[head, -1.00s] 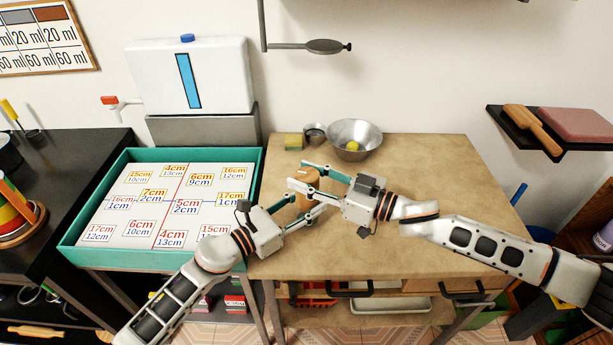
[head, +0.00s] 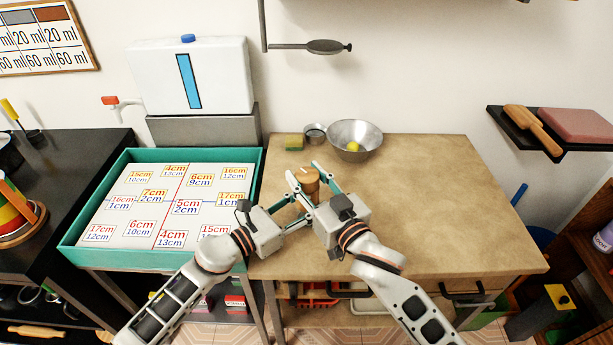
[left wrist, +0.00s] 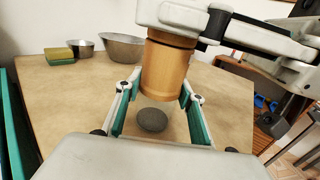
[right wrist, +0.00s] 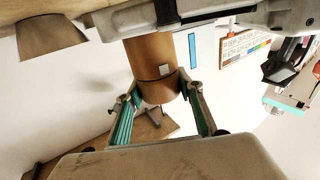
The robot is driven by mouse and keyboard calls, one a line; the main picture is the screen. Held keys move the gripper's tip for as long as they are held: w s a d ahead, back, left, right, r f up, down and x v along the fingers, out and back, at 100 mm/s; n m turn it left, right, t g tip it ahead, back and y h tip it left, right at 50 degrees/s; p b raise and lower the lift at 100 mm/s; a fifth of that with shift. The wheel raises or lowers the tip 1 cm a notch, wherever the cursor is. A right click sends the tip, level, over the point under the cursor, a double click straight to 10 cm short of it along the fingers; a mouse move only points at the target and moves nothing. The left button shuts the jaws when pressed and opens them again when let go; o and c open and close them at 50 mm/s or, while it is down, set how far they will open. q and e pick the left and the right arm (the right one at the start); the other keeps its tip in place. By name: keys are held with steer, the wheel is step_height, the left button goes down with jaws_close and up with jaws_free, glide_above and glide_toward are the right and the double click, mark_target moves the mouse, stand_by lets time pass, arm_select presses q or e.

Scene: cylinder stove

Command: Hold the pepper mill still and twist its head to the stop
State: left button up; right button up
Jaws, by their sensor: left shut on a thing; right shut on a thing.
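The pepper mill (head: 309,184) is a brown wooden cylinder, upright near the left part of the wooden table. My left gripper (head: 297,203) comes from the front left and is shut around its lower body; the left wrist view shows the mill (left wrist: 165,72) between the teal pads. My right gripper (head: 306,172) reaches in from the front and is shut on the mill's head. In the upside-down right wrist view, the head (right wrist: 158,88) sits between the pads, with a small pale square mark near its seam. The fingers hide parts of the mill.
A metal bowl (head: 370,137) with a yellow thing, a small metal cup (head: 315,131) and a sponge (head: 294,142) stand behind the mill. A teal-rimmed tray (head: 257,180) lies left. A grey rounded thing (left wrist: 152,120) shows below the mill. The table's right side is clear.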

arm_select(q)
steer(key=shift+s+d+f, duration=0.15)
arm_select(e)
steer(key=shift+r+m+t+h, duration=0.2)
steer(key=shift+m+t+h, duration=0.3)
steer(key=shift+m+h, duration=0.25)
steer(key=o, duration=1.1)
steer(key=shift+c, duration=0.2)
steer(key=shift+o, duration=0.4)
steer(key=shift+f, duration=0.1)
steer(key=shift+d, duration=0.1)
steer(key=shift+s+d+f, duration=0.15)
steer(key=shift+s+d, duration=0.05)
steer(key=shift+s, duration=0.35)
steer(key=v, duration=1.1)
steer(key=shift+r, duration=0.25)
steer(key=shift+w, duration=0.1)
